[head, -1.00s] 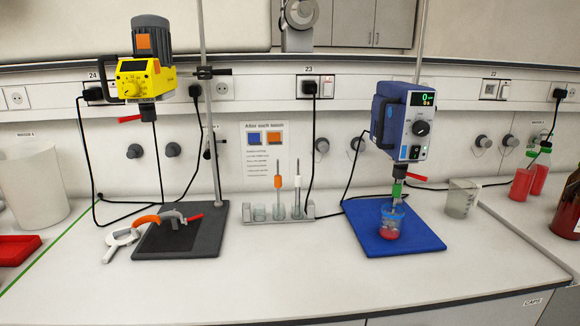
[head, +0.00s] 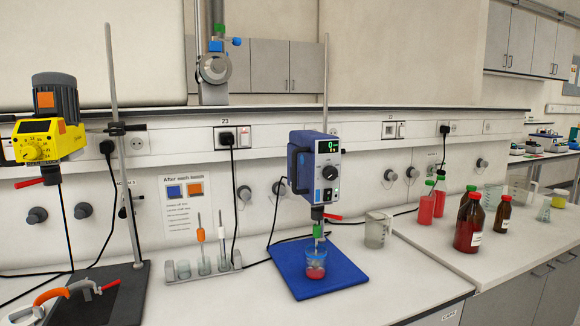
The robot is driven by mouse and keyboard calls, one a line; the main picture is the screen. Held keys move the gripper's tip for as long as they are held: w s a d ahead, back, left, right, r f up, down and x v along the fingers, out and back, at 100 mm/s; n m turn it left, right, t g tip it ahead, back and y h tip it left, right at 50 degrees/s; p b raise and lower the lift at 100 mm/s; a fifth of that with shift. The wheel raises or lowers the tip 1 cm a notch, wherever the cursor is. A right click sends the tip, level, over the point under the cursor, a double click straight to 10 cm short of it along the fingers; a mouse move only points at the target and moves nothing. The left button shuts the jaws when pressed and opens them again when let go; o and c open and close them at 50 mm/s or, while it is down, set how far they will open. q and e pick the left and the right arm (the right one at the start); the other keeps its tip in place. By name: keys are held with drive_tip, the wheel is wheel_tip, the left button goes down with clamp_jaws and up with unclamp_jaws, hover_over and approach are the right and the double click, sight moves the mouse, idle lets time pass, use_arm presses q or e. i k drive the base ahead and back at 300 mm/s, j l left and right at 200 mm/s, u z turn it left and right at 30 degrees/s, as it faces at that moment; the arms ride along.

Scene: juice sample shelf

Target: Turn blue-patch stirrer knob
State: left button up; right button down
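The blue stirrer (head: 312,168) hangs on a stand at mid-picture in the head view. Its front panel has a lit green display (head: 326,146) reading 0. A dark round knob (head: 330,173) sits below the display. Under the stirrer, a beaker with red liquid (head: 316,267) stands on a blue base plate (head: 340,274). A yellow stirrer (head: 55,137) with an orange patch on its motor and its own knob (head: 32,152) is at the left edge. Neither of my grippers is in view.
A rack (head: 200,268) with a few glass tubes and stirring rods stands left of the blue plate. An empty beaker (head: 378,230) is to its right. Brown bottles (head: 469,222) and red bottles stand further right.

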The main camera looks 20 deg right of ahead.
sight(329, 173)
drive_tip(key=l+z, duration=0.1)
drive_tip(key=l, duration=0.6)
drive_tip(key=i+l+z, duration=0.15)
drive_tip(key=l, duration=0.55)
drive_tip(key=l+z, duration=0.1)
drive_tip(key=l, duration=0.65)
drive_tip(key=i, duration=0.05)
